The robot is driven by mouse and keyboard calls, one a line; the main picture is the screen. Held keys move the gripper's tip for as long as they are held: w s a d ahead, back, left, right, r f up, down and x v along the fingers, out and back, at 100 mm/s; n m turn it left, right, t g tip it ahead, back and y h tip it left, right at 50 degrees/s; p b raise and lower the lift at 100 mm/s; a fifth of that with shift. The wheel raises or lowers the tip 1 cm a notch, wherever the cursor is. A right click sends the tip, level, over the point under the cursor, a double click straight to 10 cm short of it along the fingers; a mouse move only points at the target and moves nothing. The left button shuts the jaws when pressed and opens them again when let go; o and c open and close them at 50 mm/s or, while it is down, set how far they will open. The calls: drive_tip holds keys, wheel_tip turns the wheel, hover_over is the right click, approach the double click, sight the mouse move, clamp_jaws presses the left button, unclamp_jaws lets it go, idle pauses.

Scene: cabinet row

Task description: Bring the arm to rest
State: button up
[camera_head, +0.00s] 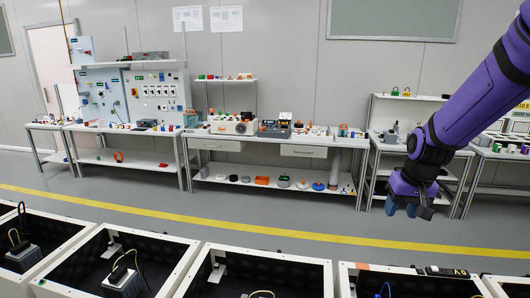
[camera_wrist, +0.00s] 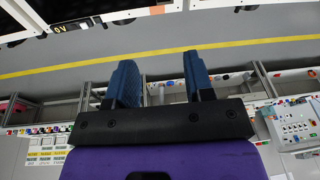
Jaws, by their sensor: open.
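My arm reaches in from the upper right in the head view, purple with dark joints. My gripper (camera_head: 405,208) hangs at its lower end, in front of the workbenches and above the floor. In the wrist view my gripper (camera_wrist: 160,82) shows two blue fingers standing well apart on a black mount. The gap between them is empty; only floor and bench parts show behind it. The gripper touches nothing that I can see.
White open-topped cabinets (camera_head: 135,238) with black insides line the front. Workbenches (camera_head: 275,145) with tools and small parts stand along the back wall. A control panel (camera_head: 158,95) stands at the left. Grey floor with a yellow line (camera_head: 290,230) lies free between.

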drive_tip(key=s+a+r+t, duration=0.1)
drive_tip(key=s+r, duration=0.4)
drive_tip(key=s, duration=0.3)
drive_tip(key=s+a+r+t, duration=0.1)
drive_tip(key=s+r, duration=0.4)
drive_tip(key=s, duration=0.3)
drive_tip(key=s+a+r+n, duration=0.1)
drive_tip(key=s+r, duration=0.4)
drive_tip(key=s, duration=0.4)
drive_tip(key=shift+r+t, duration=0.2)
drive_tip(key=shift+t, duration=0.2)
